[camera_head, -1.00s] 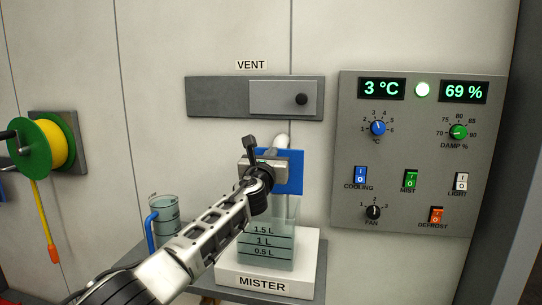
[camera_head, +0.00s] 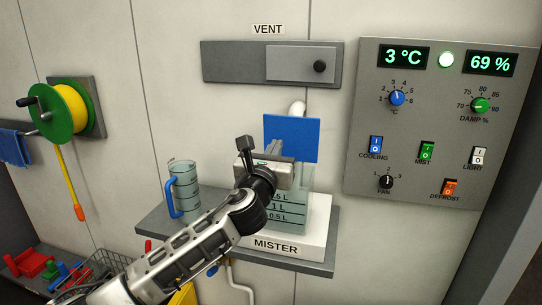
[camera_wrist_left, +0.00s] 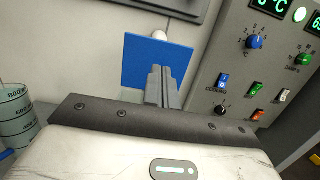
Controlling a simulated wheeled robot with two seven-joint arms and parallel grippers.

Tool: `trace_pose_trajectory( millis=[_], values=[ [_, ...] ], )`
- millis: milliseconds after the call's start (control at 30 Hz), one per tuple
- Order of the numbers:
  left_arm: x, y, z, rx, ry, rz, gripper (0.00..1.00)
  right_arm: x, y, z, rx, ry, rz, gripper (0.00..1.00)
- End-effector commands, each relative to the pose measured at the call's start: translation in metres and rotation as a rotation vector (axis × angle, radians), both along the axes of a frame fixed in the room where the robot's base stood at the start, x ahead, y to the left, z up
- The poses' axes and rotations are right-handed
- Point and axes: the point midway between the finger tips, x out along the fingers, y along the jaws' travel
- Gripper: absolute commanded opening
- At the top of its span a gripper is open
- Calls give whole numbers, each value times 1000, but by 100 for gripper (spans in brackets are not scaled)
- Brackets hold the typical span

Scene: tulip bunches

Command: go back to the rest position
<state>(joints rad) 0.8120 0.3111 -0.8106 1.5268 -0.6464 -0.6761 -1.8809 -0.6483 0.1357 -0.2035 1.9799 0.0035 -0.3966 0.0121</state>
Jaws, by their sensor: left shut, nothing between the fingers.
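My left gripper (camera_head: 275,149) is shut and empty, in front of the mister (camera_head: 291,240) on the shelf. It overlaps the lower left of the mister's upright blue lid (camera_head: 292,134) in the head view; whether they touch is unclear. In the left wrist view the closed fingers (camera_wrist_left: 158,82) show against the blue lid (camera_wrist_left: 150,60). The mister's clear tank (camera_head: 285,209) is partly hidden by my left gripper and arm. My right gripper is not in view.
A measuring jug (camera_head: 184,190) with a blue handle stands on the grey shelf (camera_head: 316,268), left of my arm. A control panel (camera_head: 440,140) is on the wall at right. A hose reel (camera_head: 65,113) and wire basket (camera_head: 105,262) are at left.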

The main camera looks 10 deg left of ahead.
Motion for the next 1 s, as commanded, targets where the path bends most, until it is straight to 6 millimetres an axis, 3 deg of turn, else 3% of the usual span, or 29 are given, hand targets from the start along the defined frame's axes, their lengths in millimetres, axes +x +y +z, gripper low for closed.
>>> trace_pose_trajectory(
  millis=[100,267,367,467,567,700,800,900,1000],
  values=[
    [-18,2,-4,0,0,-2,0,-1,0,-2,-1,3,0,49],
    [-30,3,-7,-5,4,-3,0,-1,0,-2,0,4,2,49],
    [-37,2,-25,-80,48,-23,0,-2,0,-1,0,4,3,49],
    [-51,-1,-69,-302,171,-63,0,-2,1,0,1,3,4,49],
    [-80,-3,-133,-672,354,-90,0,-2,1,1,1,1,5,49],
    [-137,0,-219,-1283,599,-31,0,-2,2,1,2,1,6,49],
    [-187,8,-271,-1720,718,87,0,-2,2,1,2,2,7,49],
    [-239,21,-313,-2143,769,256,0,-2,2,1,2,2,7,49],
    [-288,35,-343,-2499,742,440,0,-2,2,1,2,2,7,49]
  ],
)
